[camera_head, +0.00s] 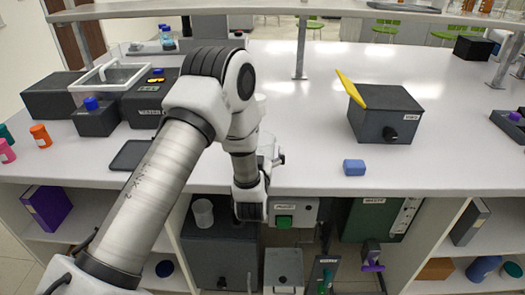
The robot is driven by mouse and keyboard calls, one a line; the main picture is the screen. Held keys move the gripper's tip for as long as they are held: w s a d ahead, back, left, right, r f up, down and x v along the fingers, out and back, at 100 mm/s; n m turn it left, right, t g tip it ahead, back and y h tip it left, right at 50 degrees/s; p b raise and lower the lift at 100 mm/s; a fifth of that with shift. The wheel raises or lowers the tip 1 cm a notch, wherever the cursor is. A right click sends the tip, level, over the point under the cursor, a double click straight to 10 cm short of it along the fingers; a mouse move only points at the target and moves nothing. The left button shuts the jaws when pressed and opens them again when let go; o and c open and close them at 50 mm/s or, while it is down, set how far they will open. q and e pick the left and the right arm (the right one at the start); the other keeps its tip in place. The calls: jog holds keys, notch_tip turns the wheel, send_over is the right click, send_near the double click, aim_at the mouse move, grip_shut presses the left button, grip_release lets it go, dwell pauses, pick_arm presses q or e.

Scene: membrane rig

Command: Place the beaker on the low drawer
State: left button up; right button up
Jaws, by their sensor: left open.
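A small translucent whitish beaker (203,212) appears upright at the top of a dark grey drawer unit (213,258), low under the white bench. My left arm comes in from the left, bends over the bench and reaches down at the bench's front edge. My left gripper (277,157) is open, to the right of the beaker and higher in the picture, apart from it. The arm's wrist hides part of the gripper and the right part of the drawer unit. My right gripper is not in view.
The white bench (310,110) holds a blue block (354,167), a dark box (385,113) with a yellow piece on it, and several dark boxes at left. Below are a green-buttoned unit (292,213), a green case (375,218) and side shelves.

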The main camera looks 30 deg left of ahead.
pick_arm(q)
jog(key=shift+d, duration=0.1)
jog(key=c, duration=1.4)
jog(key=shift+o, duration=0.2)
jog(key=shift+r, duration=0.15)
